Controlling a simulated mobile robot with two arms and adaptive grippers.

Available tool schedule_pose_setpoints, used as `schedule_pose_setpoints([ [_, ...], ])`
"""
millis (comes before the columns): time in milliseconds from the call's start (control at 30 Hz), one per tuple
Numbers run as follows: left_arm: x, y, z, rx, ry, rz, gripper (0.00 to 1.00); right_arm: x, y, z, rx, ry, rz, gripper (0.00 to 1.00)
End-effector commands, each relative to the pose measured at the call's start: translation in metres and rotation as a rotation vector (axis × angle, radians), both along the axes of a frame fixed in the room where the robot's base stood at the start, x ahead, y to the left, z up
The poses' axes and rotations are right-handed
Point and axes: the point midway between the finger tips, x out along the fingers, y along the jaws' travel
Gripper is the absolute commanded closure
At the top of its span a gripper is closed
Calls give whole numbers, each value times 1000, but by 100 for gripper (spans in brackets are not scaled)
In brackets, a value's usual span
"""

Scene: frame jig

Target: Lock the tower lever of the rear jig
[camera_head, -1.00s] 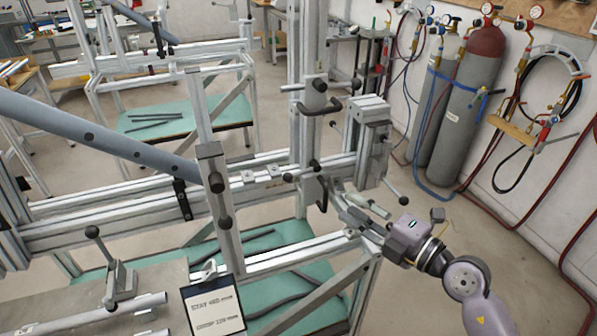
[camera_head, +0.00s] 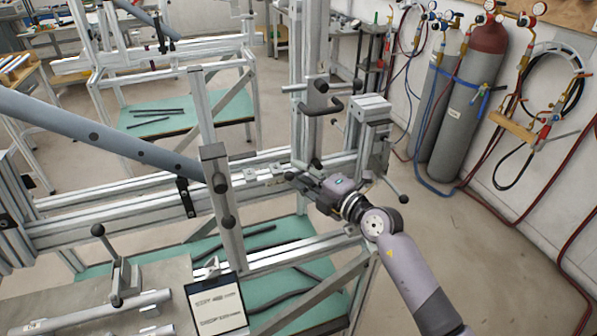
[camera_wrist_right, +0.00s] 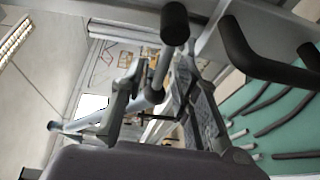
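The rear jig's grey aluminium tower (camera_head: 308,130) stands upright at the centre of the head view. Black-ended handles (camera_head: 318,98) sit on its upper part. My right gripper (camera_head: 300,176) is at the clamp low on the tower and covers most of it. In the right wrist view a metal rod with a black knob (camera_wrist_right: 174,22) stands between the fingers of the right gripper (camera_wrist_right: 168,100). The fingers look apart, with a gap around the rod; contact is not clear. A curved black handle (camera_wrist_right: 250,55) is to the right there. My left gripper is out of view.
A blue-grey tube (camera_head: 95,135) crosses from the left to a shorter post (camera_head: 220,205). A bench with a clipboard (camera_head: 215,304) is at the front. Gas cylinders (camera_head: 465,105) stand by the right wall. Floor right of the jig is open.

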Motion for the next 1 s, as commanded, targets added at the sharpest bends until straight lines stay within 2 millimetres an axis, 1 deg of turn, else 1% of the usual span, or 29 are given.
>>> schedule_pose_setpoints([
  [100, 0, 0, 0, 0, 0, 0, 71, 7, 6, 0, 1, -1, 0, 71],
  [433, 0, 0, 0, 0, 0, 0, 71, 8, 8, -1, -1, -1, 0, 72],
  [833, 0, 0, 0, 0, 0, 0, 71, 8, 7, 0, 0, -1, 0, 98],
  [867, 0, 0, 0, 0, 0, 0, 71, 8, 7, 0, 0, -1, 0, 100],
  [1000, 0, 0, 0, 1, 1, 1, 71, 8, 7, 0, 0, -2, -1, 100],
])
